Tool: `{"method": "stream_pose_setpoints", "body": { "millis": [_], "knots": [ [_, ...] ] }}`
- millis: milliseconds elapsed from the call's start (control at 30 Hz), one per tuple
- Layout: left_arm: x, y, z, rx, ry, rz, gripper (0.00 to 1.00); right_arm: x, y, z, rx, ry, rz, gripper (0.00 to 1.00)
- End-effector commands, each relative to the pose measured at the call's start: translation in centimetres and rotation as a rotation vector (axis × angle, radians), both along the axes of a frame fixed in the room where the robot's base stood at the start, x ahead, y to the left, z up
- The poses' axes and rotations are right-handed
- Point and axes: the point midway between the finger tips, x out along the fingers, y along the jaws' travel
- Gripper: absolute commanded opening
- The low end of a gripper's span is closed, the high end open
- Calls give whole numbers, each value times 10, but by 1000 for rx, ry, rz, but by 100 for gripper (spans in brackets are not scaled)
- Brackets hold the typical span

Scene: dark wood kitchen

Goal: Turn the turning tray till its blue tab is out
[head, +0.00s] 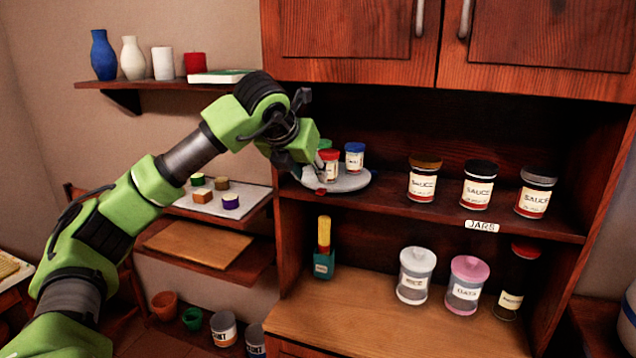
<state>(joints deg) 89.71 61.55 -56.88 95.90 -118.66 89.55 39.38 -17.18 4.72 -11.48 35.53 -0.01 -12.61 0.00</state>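The turning tray (352,182) is a grey round disc on the left end of the cupboard's upper open shelf. It bears a red-lidded jar (330,170), a blue-lidded jar (354,160) and a green-lidded one (324,144) partly hidden behind my arm. A small red tab (320,191) shows at the tray's front left rim. My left gripper (306,172) is at the tray's left side, close to the red-lidded jar. Its fingers are too small and overlapped to read. My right gripper is not in view.
Several sauce jars (478,186) stand to the right on the same shelf, behind a "JARS" label (482,226). The cupboard's left side panel (290,240) is close to my gripper. Blocks lie on a white board (245,197) at left. The shelf between tray and sauce jars is clear.

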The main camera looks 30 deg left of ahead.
Motion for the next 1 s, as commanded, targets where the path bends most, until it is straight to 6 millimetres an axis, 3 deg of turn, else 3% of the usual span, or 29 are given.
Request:
{"method": "stream_pose_setpoints", "body": {
  "millis": [200,400,800,833,933,1000],
  "knots": [
    [31,7,-30,-1,5,0,32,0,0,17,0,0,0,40],
    [50,11,-49,-2,2,-1,32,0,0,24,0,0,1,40],
    [56,12,-57,-1,0,-3,32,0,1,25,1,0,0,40],
    [56,12,-57,-1,0,-3,29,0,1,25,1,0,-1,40],
    [56,12,-57,-1,0,-3,3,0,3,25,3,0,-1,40],
    [55,12,-57,-1,0,-3,0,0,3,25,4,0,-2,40]
  ]
}}
